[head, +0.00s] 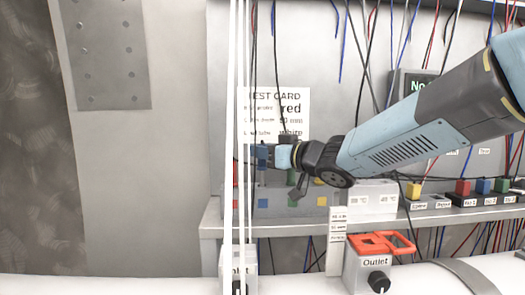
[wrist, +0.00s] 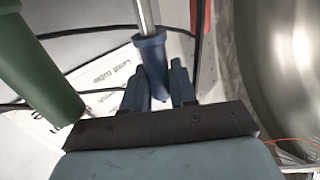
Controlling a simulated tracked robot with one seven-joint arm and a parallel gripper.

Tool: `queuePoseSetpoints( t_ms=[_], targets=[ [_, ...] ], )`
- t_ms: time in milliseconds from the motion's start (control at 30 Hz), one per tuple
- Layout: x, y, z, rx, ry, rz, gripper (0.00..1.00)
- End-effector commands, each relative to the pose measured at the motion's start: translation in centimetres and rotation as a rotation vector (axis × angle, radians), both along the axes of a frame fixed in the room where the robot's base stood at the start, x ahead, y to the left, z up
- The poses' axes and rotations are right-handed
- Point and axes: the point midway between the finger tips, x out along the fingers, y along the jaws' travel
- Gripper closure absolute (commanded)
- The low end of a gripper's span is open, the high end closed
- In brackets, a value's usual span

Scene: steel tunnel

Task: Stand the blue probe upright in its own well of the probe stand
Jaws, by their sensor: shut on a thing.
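The blue probe (head: 262,156) is held between the fingers of my gripper (head: 273,155), above the left part of the probe stand in the head view. In the wrist view the blue probe (wrist: 152,50) has a blue handle and a thin metal shaft, and the fingers of my gripper (wrist: 158,85) are shut around the handle. The probe stand (head: 278,203) is grey, with coloured squares on its front, a blue one (head: 263,203) at the left. The wells are too small to make out. The probe's lower end is not clear.
A green handle (wrist: 38,75) stands close at the left in the wrist view; green also shows beside the stand (head: 292,176). White vertical strips (head: 236,90) pass in front of the stand's left side. A test card (head: 290,105) hangs behind. A red outlet handle (head: 380,243) sits lower right.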

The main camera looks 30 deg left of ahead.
Motion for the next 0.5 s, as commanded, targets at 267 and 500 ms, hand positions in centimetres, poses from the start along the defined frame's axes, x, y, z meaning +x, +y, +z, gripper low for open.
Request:
queuePoseSetpoints(
  t_ms=[267,500],
  targets=[
    [0.0,0.0,0.5,-0.002,0.002,0.0,1.0],
    [0.0,0.0,1.3,-0.002,0.001,-0.001,1.0]
  ],
)
